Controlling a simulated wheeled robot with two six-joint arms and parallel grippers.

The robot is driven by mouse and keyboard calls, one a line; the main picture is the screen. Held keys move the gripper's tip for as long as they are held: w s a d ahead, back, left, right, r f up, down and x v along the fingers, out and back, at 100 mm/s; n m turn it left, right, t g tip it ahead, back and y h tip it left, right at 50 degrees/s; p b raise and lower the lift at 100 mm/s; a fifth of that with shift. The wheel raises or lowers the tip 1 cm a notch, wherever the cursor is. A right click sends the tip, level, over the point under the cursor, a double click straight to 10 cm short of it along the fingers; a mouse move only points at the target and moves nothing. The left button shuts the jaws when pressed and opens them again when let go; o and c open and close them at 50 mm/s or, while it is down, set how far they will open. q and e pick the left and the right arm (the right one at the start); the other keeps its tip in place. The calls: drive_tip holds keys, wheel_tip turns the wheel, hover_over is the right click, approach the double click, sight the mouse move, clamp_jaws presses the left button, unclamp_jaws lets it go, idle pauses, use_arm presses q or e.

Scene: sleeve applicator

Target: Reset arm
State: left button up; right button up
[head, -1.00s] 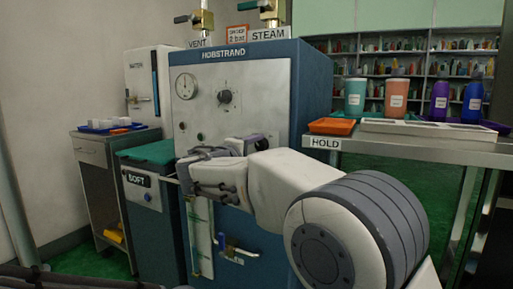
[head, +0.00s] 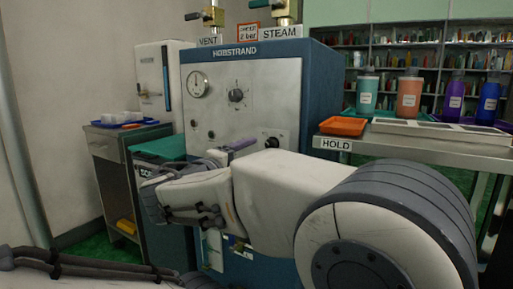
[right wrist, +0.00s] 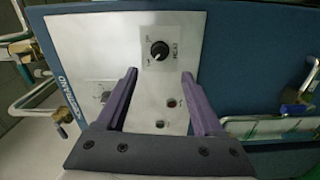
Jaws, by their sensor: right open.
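My right arm reaches across the middle of the head view, and its gripper (head: 236,147) is in front of the blue HOBSTRAND machine (head: 325,85). Only part of a purple finger shows there. In the right wrist view the gripper (right wrist: 159,75) is open, with nothing between its two purple fingers. They point towards the machine's pale panel, with a black knob (right wrist: 159,51) beyond and between the tips. Contact with the panel cannot be told. My left gripper is out of view; a pale link of mine with dark cables lies at the bottom left of the head view.
A HOLD table (head: 430,149) at the right bears an orange tray (head: 342,126) and several bottles. A grey cabinet (head: 108,160) with a blue tray (head: 125,124) stands left. A green-topped unit (head: 160,149) is partly behind my right gripper. VENT and STEAM valves top the machine.

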drive_tip(key=shift+s+a, duration=0.2)
drive_tip(key=shift+s, duration=0.2)
drive_tip(key=s+d+f+g+y+p, duration=0.3)
drive_tip(key=s+d+f+g+p, duration=0.3)
drive_tip(key=s+d+f+g, duration=0.6)
drive_tip(key=s+a+f+m+g+y+p, duration=0.1)
drive_tip(key=s+f+m+g+y+p, duration=0.15)
drive_tip(key=s, duration=0.75)
drive_tip(key=s+a+f+m+g+y+p, duration=0.15)
drive_tip(key=s+f+y, duration=0.25)
drive_tip(key=s, duration=0.7)
wheel_tip(320, 180, up, 38)
drive_tip(key=p, duration=3.7)
drive_tip(key=shift+d, duration=0.3)
